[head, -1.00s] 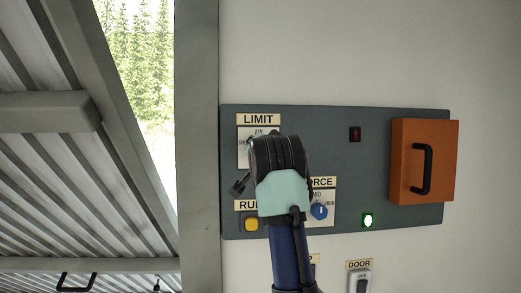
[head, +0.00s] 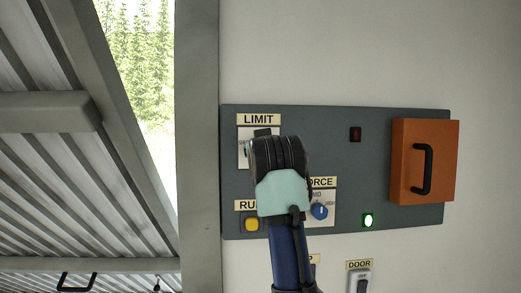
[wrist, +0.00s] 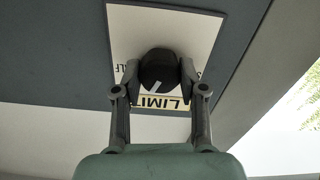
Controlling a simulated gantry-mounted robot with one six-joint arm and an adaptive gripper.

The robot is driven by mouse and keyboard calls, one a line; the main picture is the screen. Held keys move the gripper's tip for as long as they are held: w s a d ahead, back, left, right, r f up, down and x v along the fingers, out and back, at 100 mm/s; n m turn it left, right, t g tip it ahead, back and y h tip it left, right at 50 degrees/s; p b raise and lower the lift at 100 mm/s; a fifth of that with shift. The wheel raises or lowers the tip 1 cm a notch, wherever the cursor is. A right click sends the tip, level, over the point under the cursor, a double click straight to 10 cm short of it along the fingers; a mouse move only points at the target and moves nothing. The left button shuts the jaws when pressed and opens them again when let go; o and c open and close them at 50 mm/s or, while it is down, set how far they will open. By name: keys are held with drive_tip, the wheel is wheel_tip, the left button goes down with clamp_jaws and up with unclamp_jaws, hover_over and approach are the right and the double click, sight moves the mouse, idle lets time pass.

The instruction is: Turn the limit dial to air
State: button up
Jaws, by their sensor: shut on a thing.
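The limit dial (wrist: 158,70) is a round black knob with a white pointer line, on a white plate (wrist: 205,35) marked LIMIT. My gripper (wrist: 158,74) is shut on the dial, one finger on each side of it. In the wrist view the pointer line slants toward the LIMIT label (wrist: 165,102). In the head view my wrist hides the dial, under the LIMIT label (head: 258,119). The AIR mark is covered there by a dark part of my gripper, so I cannot read which mark the pointer meets.
A door switch (head: 359,282) is below.

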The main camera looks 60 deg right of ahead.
drive_tip(key=shift+n, duration=2.1)
drive_tip(key=o, duration=1.1)
drive_tip(key=shift+o, duration=0.2)
drive_tip(key=shift+a, duration=0.1)
drive_tip(key=v, duration=1.2)
